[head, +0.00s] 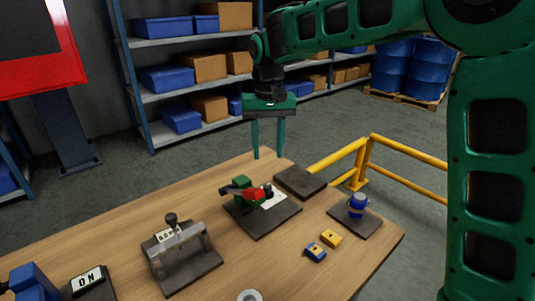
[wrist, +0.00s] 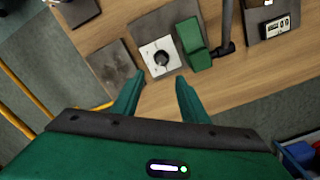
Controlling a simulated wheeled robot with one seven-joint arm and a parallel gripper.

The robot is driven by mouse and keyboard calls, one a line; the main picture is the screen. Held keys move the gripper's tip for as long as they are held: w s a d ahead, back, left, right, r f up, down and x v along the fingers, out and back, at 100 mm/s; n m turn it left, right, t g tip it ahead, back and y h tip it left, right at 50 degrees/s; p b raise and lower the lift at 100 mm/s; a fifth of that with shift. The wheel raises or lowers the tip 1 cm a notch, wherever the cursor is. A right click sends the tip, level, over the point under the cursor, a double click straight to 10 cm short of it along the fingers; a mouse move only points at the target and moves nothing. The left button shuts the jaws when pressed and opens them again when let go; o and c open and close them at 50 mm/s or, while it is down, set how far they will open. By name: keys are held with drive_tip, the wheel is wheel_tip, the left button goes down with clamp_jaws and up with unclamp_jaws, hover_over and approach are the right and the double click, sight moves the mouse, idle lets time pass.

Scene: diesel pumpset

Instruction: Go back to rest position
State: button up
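My gripper (head: 268,140) is green and hangs above the far edge of the wooden table (head: 140,215). Its two fingers point down and stand apart, with nothing between them. In the wrist view my gripper (wrist: 157,95) also shows its fingers spread and empty. Below it is a dark base plate (head: 261,216) with a green and red part (head: 249,194) and a white plate. A bare dark plate (head: 299,181) lies to its right. The gripper is apart from all of these.
On the table are a metal bracket fixture (head: 182,252), a blue cylinder (head: 357,205) on a dark plate, a yellow block (head: 331,238), a blue block (head: 315,252) and a white ring (head: 249,296). A yellow railing (head: 400,168) and shelves (head: 190,85) stand behind.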

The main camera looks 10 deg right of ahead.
drive_tip(key=s+d+m, duration=0.2)
drive_tip(key=s+d, duration=0.4)
drive_tip(key=d, duration=0.6)
drive_tip(key=s+d+m, duration=0.2)
drive_tip(key=s+d, duration=0.5)
drive_tip(key=d, duration=0.5)
drive_tip(key=s+d+f+m, duration=0.1)
drive_tip(key=s+d+f, duration=0.1)
drive_tip(key=s, duration=0.5)
drive_tip(key=s+d+f+m, duration=0.1)
drive_tip(key=s+d+f, duration=0.1)
drive_tip(key=s+d, duration=0.2)
drive_tip(key=s+d+f, duration=0.2)
drive_tip(key=s+d, duration=0.1)
drive_tip(key=s, duration=0.7)
drive_tip(key=shift+d+f+m, duration=0.2)
drive_tip(key=shift+d+m, duration=0.05)
drive_tip(key=shift+m, duration=0.15)
drive_tip(key=shift+w+f, duration=0.25)
drive_tip(key=shift+w, duration=0.35)
